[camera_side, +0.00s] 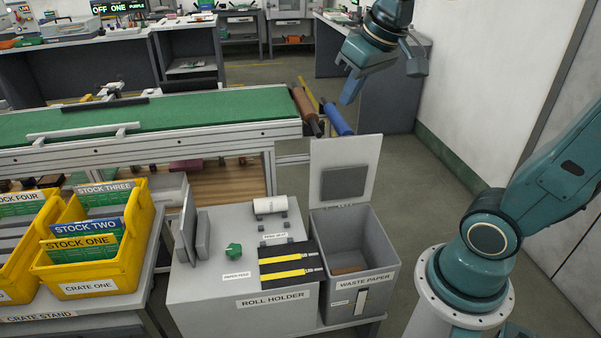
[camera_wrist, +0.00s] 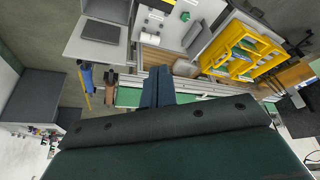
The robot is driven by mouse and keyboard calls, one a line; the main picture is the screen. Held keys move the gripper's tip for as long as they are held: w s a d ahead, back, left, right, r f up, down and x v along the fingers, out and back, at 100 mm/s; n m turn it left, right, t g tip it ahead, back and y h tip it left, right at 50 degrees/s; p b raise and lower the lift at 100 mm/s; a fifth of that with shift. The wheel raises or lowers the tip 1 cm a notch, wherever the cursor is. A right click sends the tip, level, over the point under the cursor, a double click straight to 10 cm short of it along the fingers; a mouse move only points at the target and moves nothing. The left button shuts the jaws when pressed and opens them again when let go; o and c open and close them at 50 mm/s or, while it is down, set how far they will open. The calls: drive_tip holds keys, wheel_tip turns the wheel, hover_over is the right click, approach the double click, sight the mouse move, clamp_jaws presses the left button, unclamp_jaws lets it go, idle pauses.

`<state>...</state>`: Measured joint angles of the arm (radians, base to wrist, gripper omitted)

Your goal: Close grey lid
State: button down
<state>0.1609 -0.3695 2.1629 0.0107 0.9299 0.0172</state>
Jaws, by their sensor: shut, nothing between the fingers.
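The grey lid (camera_side: 361,151) stands raised, roughly upright, at the back edge of the waste paper bin (camera_side: 392,262). It has a darker square panel on its face. The bin is open at the top, with something brown at the bottom. In the wrist view the lid (camera_wrist: 77,43) shows at the upper left. My gripper (camera_side: 348,92) is above and behind the lid, apart from it. It is shut and empty; its fingers (camera_wrist: 158,82) show together in the middle of the wrist view.
A blue roll (camera_side: 338,119) and a brown roll (camera_side: 305,106) sit at the conveyor's end (camera_side: 200,117), close behind the lid. The roll holder cabinet (camera_side: 240,296) stands left of the bin. Yellow crates (camera_side: 95,272) are farther left. A white wall is at right.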

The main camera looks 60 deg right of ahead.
drive_tip(key=w+d+f+m+g, duration=0.1)
drive_tip(key=w+d+f+m, duration=0.1)
drive_tip(key=w+d, duration=0.6)
drive_tip(key=w+d+f+m+g, duration=0.1)
drive_tip(key=w+d+f+m, duration=0.1)
drive_tip(key=w+d, duration=0.6)
drive_tip(key=w+d+f+m, duration=0.1)
drive_tip(key=w+d+f, duration=0.1)
drive_tip(key=d+f, duration=0.5)
drive_tip(key=w+d+f+m+g, duration=0.1)
drive_tip(key=w+d+f+m, duration=0.1)
drive_tip(key=d+f, duration=0.6)
drive_tip(key=d, duration=0.5)
drive_tip(key=shift+w+f+h, duration=0.25)
drive_tip(key=shift+f+h, duration=0.05)
wheel_tip(320, 180, down, 10)
drive_tip(key=w+d, duration=0.1)
drive_tip(key=shift+s+a+r, duration=0.25)
drive_tip(key=shift+s+a, duration=0.4)
drive_tip(key=shift+s+a+r, duration=0.2)
drive_tip(key=shift+s+a, duration=0.4)
